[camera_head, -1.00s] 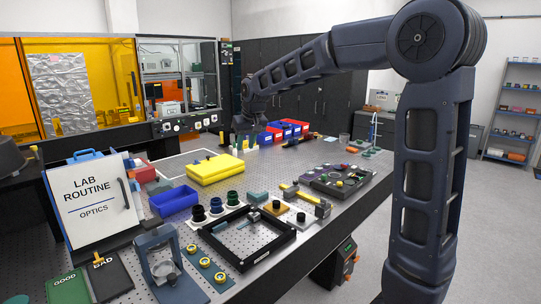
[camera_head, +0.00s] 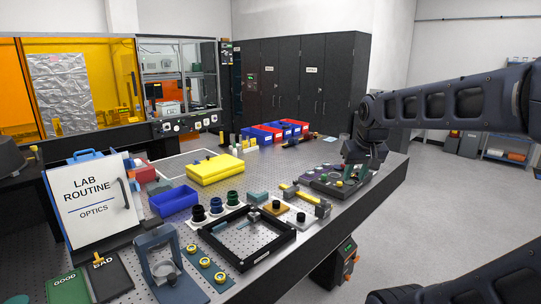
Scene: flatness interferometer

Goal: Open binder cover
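The binder (camera_head: 90,202) stands at the left of the table, tilted back, with a white cover reading "LAB ROUTINE OPTICS". Its cover looks shut, and a dark handle (camera_head: 125,193) is on the cover's right side. My gripper (camera_head: 352,178) is at the right, above the table's right part near a dark tray of small parts, far from the binder. Its fingers are small and dark here, so I cannot tell whether they are open or shut.
A blue bin (camera_head: 174,201), a yellow case (camera_head: 215,168) and a black square frame (camera_head: 246,238) lie between my gripper and the binder. A blue-grey stand (camera_head: 163,262) and green and black GOOD/BAD pads (camera_head: 68,289) sit in front of the binder.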

